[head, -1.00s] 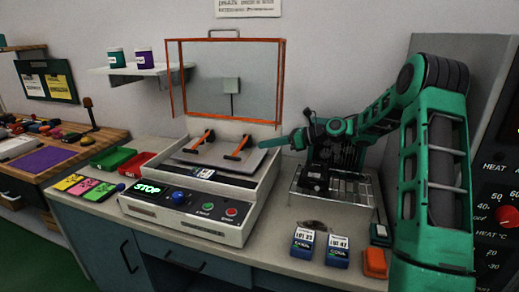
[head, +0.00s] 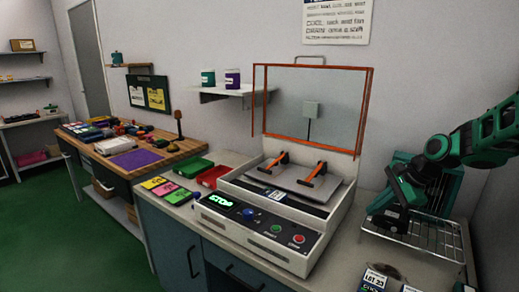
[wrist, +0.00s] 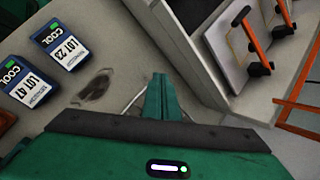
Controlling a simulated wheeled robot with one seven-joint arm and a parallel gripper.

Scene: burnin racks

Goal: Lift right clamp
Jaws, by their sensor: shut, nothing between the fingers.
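The right clamp (head: 312,174) has a slanted orange lever on a dark base. It stands on the pale plate of the white test unit (head: 270,222). The left clamp (head: 274,162) beside it looks alike, its lever also slanted. In the wrist view the right clamp (wrist: 249,40) is at the upper right. My gripper's green fingers (wrist: 157,98) are together and empty, apart from both clamps. In the head view my arm is at the right, with the hand over the wire rack, clear of the unit. The fingertips are hard to make out there.
An orange-framed clear lid (head: 312,105) stands open behind the clamps. The wire rack (head: 425,236) is right of the unit. Red (head: 212,176) and green (head: 192,168) trays are left of the unit.

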